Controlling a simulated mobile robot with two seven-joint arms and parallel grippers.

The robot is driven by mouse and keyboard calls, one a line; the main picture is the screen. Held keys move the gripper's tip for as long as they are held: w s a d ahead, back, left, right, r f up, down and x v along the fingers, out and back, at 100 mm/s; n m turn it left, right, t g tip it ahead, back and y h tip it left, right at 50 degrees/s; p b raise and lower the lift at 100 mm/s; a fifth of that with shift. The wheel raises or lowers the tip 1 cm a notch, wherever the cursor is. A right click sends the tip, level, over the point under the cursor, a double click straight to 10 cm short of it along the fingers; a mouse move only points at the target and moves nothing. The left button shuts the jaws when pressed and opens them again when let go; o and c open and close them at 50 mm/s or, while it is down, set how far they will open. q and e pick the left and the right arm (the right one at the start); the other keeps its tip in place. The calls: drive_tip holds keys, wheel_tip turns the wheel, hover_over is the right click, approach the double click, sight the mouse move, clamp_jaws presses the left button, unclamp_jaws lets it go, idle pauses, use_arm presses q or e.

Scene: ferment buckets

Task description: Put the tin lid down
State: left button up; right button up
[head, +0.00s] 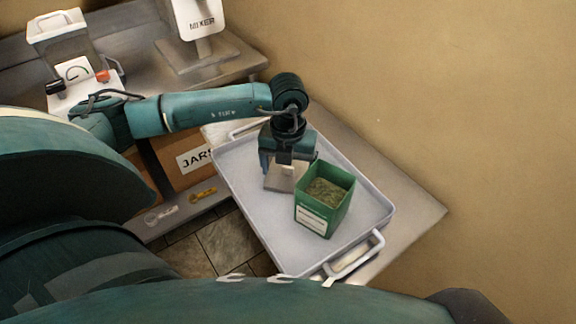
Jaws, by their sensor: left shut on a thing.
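An open green square tin (312,216) with a white label stands upright on the grey tray. Dry greenish-brown crumbs fill part of it, and no lid is on it. My left gripper (284,180) points down over the tray, just behind and left of the tin. It is shut on a small pale flat piece, which seems to be the tin lid (279,184). The gripper hides much of this piece, and I cannot tell whether it touches the tray. My right gripper is not in view.
The tray (236,178) has raised rims and a handle (357,256) at its near end. Bare tray lies right of the tin. A box marked JARS (172,163) is left of the tray. A mixer (197,30) stands behind. A wall is at right.

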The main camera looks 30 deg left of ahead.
use_arm(q)
drive_tip(key=o, duration=0.5)
drive_tip(key=shift+f, duration=0.15)
drive_tip(key=o, duration=0.4)
drive_tip(key=shift+c, duration=0.2)
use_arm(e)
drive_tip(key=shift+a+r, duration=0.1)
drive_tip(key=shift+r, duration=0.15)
use_arm(q)
drive_tip(key=shift+r, duration=0.3)
wheel_tip(320, 180, up, 4)
drive_tip(key=shift+f, duration=0.1)
wheel_tip(320, 180, up, 9)
drive_tip(key=shift+f, duration=0.15)
